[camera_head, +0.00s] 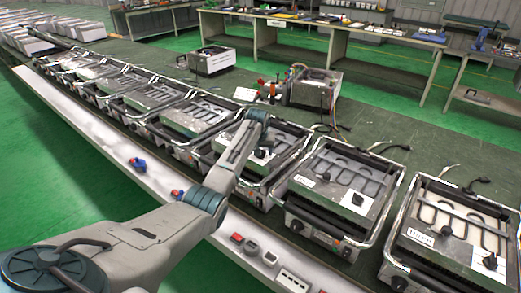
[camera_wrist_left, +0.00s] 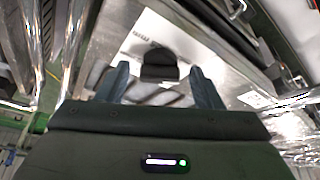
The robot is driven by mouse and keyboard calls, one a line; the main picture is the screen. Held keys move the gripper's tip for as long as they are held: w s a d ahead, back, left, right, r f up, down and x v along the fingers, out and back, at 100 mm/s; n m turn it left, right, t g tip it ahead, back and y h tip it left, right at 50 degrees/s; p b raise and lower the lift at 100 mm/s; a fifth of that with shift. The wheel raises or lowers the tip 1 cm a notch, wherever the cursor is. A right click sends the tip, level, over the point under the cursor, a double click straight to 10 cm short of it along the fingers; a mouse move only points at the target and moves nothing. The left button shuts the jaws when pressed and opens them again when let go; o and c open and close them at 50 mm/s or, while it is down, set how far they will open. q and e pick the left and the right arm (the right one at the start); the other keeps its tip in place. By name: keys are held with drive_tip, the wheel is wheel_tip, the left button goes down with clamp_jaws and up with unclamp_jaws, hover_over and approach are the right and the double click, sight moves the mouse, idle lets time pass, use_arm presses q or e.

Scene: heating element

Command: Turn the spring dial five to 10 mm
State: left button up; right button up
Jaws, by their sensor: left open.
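My left gripper (camera_wrist_left: 161,86) is open, one finger to each side of the dial's near end, with gaps between the fingers and the dial. In the head view my left arm reaches over a heating unit in the middle of the row, where a black dial (camera_head: 261,153) shows on its plate. The gripper's fingers cannot be made out there. I cannot tell which numbered dial this is. My right gripper is not in view.
Similar heating units with metal frames stand in a long row, one close on the right (camera_head: 340,195). A pale ledge (camera_head: 90,120) along the front carries small red, blue and grey parts. Loose cables lie behind the units. Workbenches stand at the back.

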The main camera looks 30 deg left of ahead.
use_arm(q)
drive_tip(key=c, duration=1)
drive_tip(key=shift+m, duration=0.3)
